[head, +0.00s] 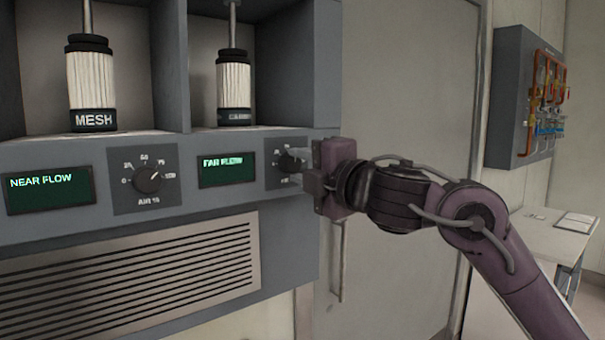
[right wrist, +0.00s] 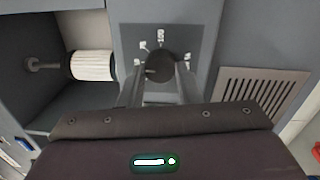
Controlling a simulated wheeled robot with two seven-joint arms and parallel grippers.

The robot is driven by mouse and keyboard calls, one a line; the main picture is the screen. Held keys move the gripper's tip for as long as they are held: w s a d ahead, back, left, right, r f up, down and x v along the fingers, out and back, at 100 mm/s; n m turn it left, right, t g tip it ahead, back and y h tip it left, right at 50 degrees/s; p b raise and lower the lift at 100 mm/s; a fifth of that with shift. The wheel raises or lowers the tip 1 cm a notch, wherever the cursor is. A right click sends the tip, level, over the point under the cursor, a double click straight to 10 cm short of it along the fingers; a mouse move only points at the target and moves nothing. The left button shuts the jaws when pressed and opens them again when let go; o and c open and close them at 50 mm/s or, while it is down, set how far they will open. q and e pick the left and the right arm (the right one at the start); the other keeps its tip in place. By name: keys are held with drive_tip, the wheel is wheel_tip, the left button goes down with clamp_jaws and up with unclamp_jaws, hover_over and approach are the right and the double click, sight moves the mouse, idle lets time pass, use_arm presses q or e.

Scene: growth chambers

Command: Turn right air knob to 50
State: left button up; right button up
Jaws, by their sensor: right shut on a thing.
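The right air knob (head: 288,163) is a dark round dial on the grey panel, right of the "FAR FLOW" display (head: 227,169). My right gripper (head: 300,172) reaches it from the right and hides part of its dial plate. In the right wrist view the fingers of my right gripper (right wrist: 168,75) are closed on the sides of the dark knob (right wrist: 160,66). Marks including "100" show around it; the pointer's exact reading cannot be told. The left air knob (head: 147,180) is in full view, free of any gripper. My left gripper is not in view.
The "NEAR FLOW" display (head: 50,189) is at the left. White ribbed cylinders (head: 91,80) and (head: 234,86) stand in bays above the panel. A vent grille (head: 140,285) lies below. A door, a wall box (head: 525,100) and a white table (head: 550,228) are at the right.

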drive_tip(key=shift+n, duration=0.6)
drive_tip(key=o, duration=1)
drive_tip(key=shift+c, duration=0.2)
drive_tip(key=shift+s+d+f+b, duration=0.15)
drive_tip(key=shift+s+d+b, duration=0.15)
drive_tip(key=shift+s+b, duration=0.1)
drive_tip(key=b+v, duration=0.2)
drive_tip(key=v, duration=0.4)
drive_tip(key=shift+s+d, duration=0.2)
drive_tip(key=shift+s, duration=0.15)
